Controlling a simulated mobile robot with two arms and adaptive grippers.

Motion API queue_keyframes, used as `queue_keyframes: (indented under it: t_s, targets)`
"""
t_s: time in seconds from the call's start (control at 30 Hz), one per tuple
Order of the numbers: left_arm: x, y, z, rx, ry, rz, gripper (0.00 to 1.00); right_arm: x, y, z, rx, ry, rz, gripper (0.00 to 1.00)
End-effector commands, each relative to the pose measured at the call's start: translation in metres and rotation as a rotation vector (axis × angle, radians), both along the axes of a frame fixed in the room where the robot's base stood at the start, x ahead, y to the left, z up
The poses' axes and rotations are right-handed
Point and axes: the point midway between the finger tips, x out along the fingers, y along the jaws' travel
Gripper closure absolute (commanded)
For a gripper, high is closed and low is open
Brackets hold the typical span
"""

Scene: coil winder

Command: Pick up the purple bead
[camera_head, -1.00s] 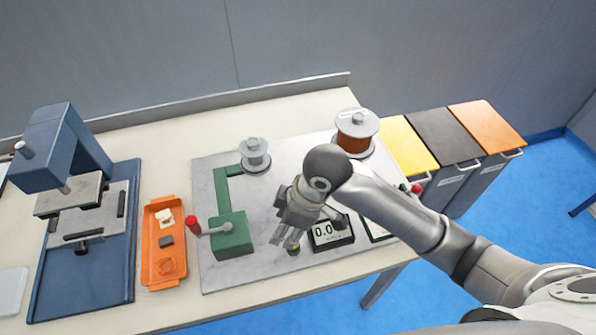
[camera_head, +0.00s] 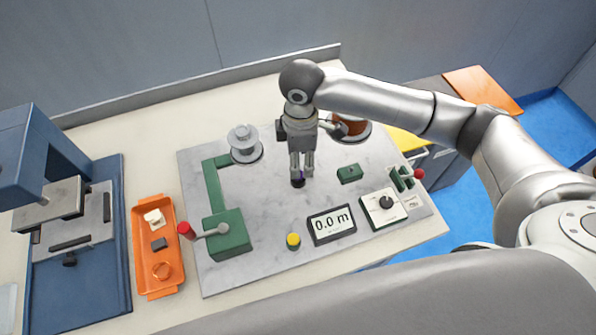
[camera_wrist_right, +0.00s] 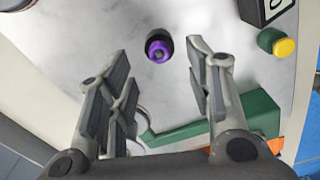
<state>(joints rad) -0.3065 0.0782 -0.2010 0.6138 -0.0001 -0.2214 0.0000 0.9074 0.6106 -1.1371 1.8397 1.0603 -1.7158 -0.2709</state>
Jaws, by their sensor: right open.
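The purple bead (camera_wrist_right: 159,46) sits on the grey marbled board, between and a little beyond my fingertips in the right wrist view. In the head view only a small dark purple part of the bead (camera_head: 298,181) shows, just under the fingertips. My right gripper (camera_head: 302,174) points down above the board at the bead. Its jaws (camera_wrist_right: 157,62) are open with nothing between them. My left gripper is not in view.
A green crank block (camera_head: 226,234) with a red-knobbed handle stands left. A grey spool (camera_head: 244,142) and copper spool (camera_head: 352,131) stand behind. An orange tray (camera_head: 157,285) lies left.

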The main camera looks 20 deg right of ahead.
Motion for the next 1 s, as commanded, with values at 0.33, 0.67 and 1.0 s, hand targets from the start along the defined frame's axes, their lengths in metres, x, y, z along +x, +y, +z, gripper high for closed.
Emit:
queue_keyframes:
  t_s: [0.33, 0.67, 1.0]
  targets:
    - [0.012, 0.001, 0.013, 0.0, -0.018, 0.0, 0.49, 0.002, 0.004, -0.043, -0.001, 0.002, 0.0, 0.53]
    - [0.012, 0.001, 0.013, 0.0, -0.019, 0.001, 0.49, 0.002, 0.004, -0.054, 0.0, -0.001, 0.001, 0.53]
    - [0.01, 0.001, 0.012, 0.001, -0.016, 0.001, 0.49, 0.002, 0.004, -0.053, 0.0, -0.001, 0.001, 0.87]
